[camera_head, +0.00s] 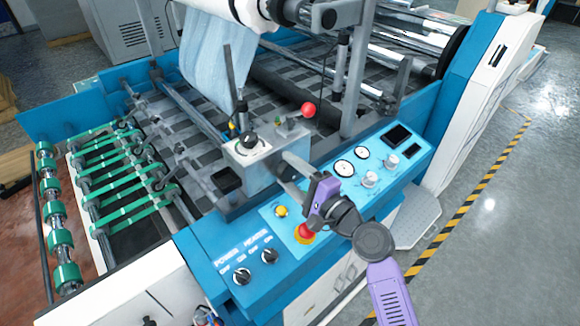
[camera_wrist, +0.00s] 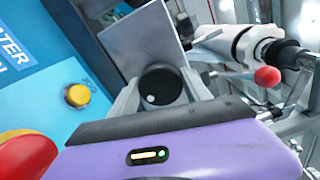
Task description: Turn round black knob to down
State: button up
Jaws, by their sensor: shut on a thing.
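The round black knob (camera_wrist: 161,84) shows in the wrist view, with a small white dot low on its face, left of centre. The two grey fingers of my gripper (camera_wrist: 162,98) stand on either side of it and are shut on it. In the head view my purple gripper (camera_head: 284,172) reaches to the side of a grey box (camera_head: 262,176) above the blue control panel.
The blue panel (camera_head: 215,236) carries a red stop button (camera_head: 305,233), a yellow button (camera_head: 281,211), two dark switches and white-faced gauges near my gripper. A red ball lever (camera_head: 308,110) stands behind. Green-banded rollers lie left.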

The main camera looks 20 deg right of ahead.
jog(key=shift+f+m+p, duration=0.1)
jog(key=shift+m+p, duration=0.2)
jog(key=shift+m, duration=0.3)
jog(key=o, duration=1.3)
jog(key=shift+o, duration=0.2)
jog(key=b+v, duration=0.1)
jog(key=v, duration=0.7)
jog(key=shift+b, duration=0.35)
jog(key=shift+w, duration=0.1)
